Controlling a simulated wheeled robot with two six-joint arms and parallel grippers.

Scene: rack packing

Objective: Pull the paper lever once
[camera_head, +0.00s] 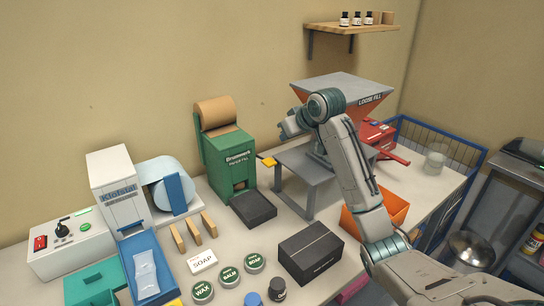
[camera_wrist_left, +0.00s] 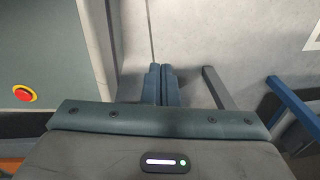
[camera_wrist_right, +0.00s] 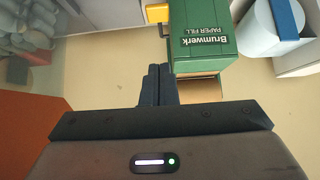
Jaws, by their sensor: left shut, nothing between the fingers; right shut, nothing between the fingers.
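The green Brumwerk paper fill machine (camera_head: 236,158) stands at the back of the table with a brown paper roll (camera_head: 216,112) on top. Its lever has a yellow handle (camera_head: 267,161) sticking out on its right side. In the right wrist view the green machine (camera_wrist_right: 207,45) is at upper right and the yellow handle (camera_wrist_right: 158,13) at the top. My right gripper (camera_head: 286,132) is shut and empty, above and right of the handle, apart from it; its closed fingers show in the right wrist view (camera_wrist_right: 158,82). My left gripper (camera_wrist_left: 162,82) is shut and empty, outside the head view.
A dark tray (camera_head: 253,208) sits before the machine. A grey stand (camera_head: 305,170) and the orange loose fill hopper (camera_head: 345,92) are close on the right. A black box (camera_head: 311,252), an orange bin (camera_head: 385,212) and several tins (camera_head: 229,276) occupy the front.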

